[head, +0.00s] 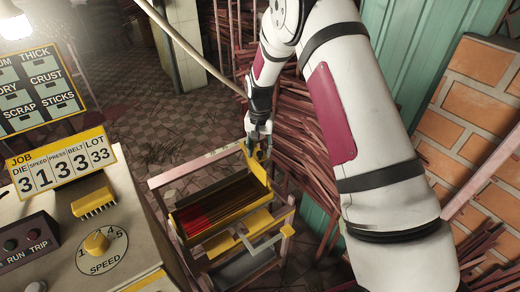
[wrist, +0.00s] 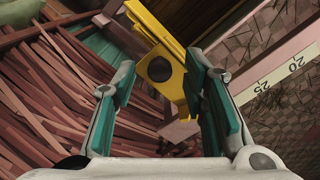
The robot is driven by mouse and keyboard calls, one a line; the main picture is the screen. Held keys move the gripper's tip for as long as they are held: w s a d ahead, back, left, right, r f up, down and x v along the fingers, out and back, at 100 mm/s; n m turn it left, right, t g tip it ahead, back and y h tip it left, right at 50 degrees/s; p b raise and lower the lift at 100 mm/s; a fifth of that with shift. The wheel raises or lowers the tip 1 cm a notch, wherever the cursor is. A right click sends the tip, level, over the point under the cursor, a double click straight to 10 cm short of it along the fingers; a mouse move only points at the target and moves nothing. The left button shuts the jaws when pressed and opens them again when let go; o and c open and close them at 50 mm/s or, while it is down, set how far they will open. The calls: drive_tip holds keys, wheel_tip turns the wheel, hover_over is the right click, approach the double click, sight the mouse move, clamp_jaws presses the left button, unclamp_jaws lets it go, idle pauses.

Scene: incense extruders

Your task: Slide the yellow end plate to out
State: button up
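The yellow end plate (head: 257,170) stands upright at the far right end of the yellow trough (head: 222,231) on the pinkish rack. In the wrist view the plate (wrist: 165,35) has a dark round hole or knob and reaches between my fingertips. My gripper (head: 259,146) is above and around the plate's upper part. In the wrist view its green-padded fingers (wrist: 160,72) are spread. The right finger is close to the plate; whether it touches is unclear. A gap shows on the left side. The plate's lower part is partly hidden in the wrist view.
A white scale strip (wrist: 277,77) marked 20 and 25 runs along the rack. Reddish sticks (head: 305,130) are heaped behind and right of the rack. A yellow-handled lever (head: 250,236) is at the trough's front. A control console (head: 80,225) stands left.

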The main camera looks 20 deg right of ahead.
drive_tip(key=shift+f, duration=0.25)
clamp_jaws()
drive_tip(key=d+b, duration=0.1)
drive_tip(key=w+d, duration=0.1)
drive_tip(key=d, duration=0.1)
drive_tip(key=d+b, duration=0.1)
drive_tip(key=d, duration=0.1)
drive_tip(key=shift+w+d+r+b, duration=0.1)
drive_tip(key=shift+w+d+b, duration=0.1)
drive_tip(key=shift+w+b, duration=0.2)
unclamp_jaws()
